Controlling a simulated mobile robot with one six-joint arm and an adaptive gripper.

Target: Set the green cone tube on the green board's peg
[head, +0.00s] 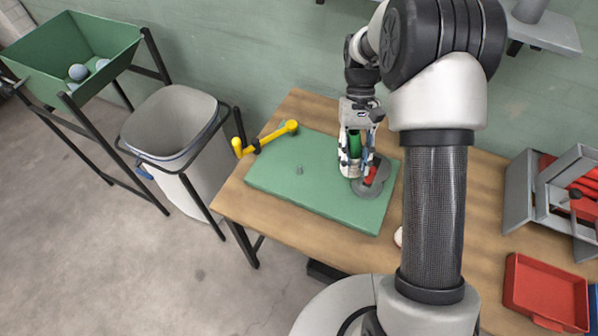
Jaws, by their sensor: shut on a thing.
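My gripper (356,170) points down over the right part of the green board (275,186). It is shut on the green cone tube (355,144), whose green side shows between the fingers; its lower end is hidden. A small grey peg (299,170) stands up from the board, left of my gripper and apart from it. A grey round piece (374,192) with a red part (371,176) lies at the board's right side, just beside and partly behind the fingertips. I cannot tell whether the tube touches it.
A yellow arm-like fixture (269,137) stands at the board's back left edge on the wooden table (234,194). A grey rack (520,182) with red items and a red tray (545,292) are at the right. A grey bin (172,122) and a green trough (112,40) stand at the left.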

